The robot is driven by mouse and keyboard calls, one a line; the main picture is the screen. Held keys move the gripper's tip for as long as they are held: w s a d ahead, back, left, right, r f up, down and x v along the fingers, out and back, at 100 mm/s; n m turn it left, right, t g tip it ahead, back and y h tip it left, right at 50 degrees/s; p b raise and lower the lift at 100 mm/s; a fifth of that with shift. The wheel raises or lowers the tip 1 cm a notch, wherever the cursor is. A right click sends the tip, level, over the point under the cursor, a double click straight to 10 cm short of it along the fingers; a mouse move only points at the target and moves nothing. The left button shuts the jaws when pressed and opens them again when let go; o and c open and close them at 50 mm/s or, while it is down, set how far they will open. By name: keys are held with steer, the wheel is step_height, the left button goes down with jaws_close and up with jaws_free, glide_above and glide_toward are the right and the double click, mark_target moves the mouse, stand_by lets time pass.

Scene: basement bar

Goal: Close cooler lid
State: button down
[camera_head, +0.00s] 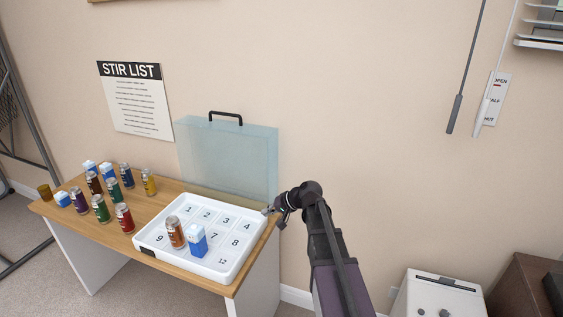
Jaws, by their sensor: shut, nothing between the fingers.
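The cooler is a white numbered tray (187,263) on a wooden table. Its clear bluish lid (232,160) stands raised, about upright, along the tray's back edge, with a black handle (225,115) on top. An orange-brown can (175,232) and a blue-and-white carton (197,241) stand in the tray's cells. My gripper (268,211) is shut and empty at the tray's right back corner, below and to the right of the lid. Whether it touches the rim or lid I cannot tell.
Several cans and cartons, including a red can (124,217), stand on the wooden table (180,272) left of the tray. The wall is behind the lid. A white cabinet (435,297) and a brown box (525,285) stand at lower right.

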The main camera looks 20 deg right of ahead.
steer(key=w+d+r+m+t+y+b, duration=0.2)
steer(key=w+d+r+m+t, duration=0.15)
steer(key=w+d, duration=0.4)
steer(key=m+t+b, duration=0.2)
steer(key=m+t, duration=0.2)
steer(key=t, duration=0.1)
glide_toward(282, 156)
steer(key=s+a+r, duration=0.1)
steer(key=s, duration=0.1)
steer(key=shift+s+r+h, duration=0.25)
steer(key=shift+s+h, duration=0.05)
steer(key=shift+a, duration=0.1)
steer(key=shift+x, duration=5.05)
steer(key=shift+s+d+r, duration=0.15)
steer(key=shift+d, duration=0.05)
